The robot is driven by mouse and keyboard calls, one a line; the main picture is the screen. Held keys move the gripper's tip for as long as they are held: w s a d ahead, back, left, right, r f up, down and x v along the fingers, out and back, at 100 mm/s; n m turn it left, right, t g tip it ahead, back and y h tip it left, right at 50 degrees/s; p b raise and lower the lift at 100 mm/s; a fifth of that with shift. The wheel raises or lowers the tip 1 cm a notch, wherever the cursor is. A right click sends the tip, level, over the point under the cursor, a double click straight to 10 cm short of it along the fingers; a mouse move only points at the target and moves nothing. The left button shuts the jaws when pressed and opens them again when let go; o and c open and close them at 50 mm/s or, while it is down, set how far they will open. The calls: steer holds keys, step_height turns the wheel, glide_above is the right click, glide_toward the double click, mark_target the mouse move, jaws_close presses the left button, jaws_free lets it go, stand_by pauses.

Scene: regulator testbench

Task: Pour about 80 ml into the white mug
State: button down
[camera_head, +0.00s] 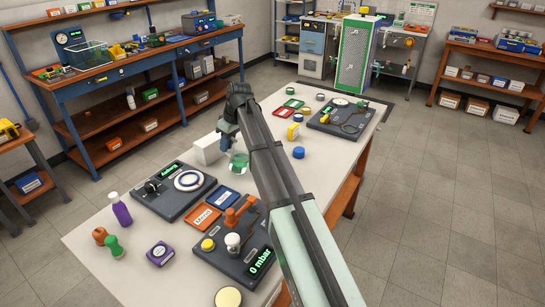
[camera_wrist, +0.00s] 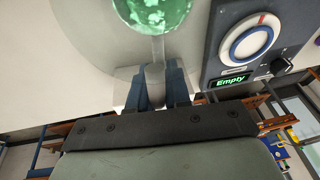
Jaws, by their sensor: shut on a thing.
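My gripper (camera_head: 229,142) is above the far left part of the white-topped bench, pointing down. In the wrist view its blue fingers (camera_wrist: 160,88) are shut on the pale handle of a clear vessel (camera_wrist: 85,35). Green liquid (camera_wrist: 152,14) shows in the vessel. In the head view the vessel (camera_head: 238,162) hangs just below my fingers; its tilt is hard to tell. I cannot make out a white mug for certain. A white block-like thing (camera_head: 207,150) stands left of my gripper, and it may also show behind my fingers in the wrist view.
A dark device (camera_head: 165,205) with a round white plate stands nearby; its display (camera_wrist: 230,80) reads "Empty". Orange and blue trays (camera_head: 203,217), a second device (camera_head: 215,256) reading "0 mbar" and a purple bottle (camera_head: 121,210) are in front. My arm hides the bench's middle.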

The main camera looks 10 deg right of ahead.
steer(key=shift+s+d+r+y, duration=0.15)
steer(key=shift+d+r+y, duration=0.15)
steer(key=shift+d, duration=0.05)
steer(key=d+r+t+y, duration=0.1)
steer(key=r+y, duration=0.1)
steer(key=s+d+r+y, duration=0.1)
steer(key=r+y, duration=0.1)
steer(key=d+r+t+y, duration=0.1)
steer(key=d+r+y, duration=0.1)
steer(key=r, duration=0.1)
steer(key=shift+s+t, duration=0.3)
steer(key=shift+d+r+y, duration=0.3)
steer(key=shift+r+y, duration=0.15)
steer(key=shift+y, duration=0.15)
steer(key=shift+s+d+r+t+y, duration=0.2)
steer(key=shift+r+t+y, duration=0.1)
steer(key=shift+t, duration=0.1)
steer(key=shift+s+d+f+m+y, duration=0.1)
steer(key=shift+s+d+m+y, duration=0.05)
steer(key=shift+d+y, duration=0.3)
steer(key=shift+s+d+f+m+y, duration=0.1)
steer(key=shift+d+m+y, duration=0.05)
steer(key=shift+d+y, duration=0.25)
stand_by(0.3)
steer(key=shift+s+d+r+t+y, duration=0.15)
steer(key=shift+d+r+t+y, duration=0.1)
steer(key=shift+d+t+y, duration=0.15)
steer(key=shift+a, duration=0.3)
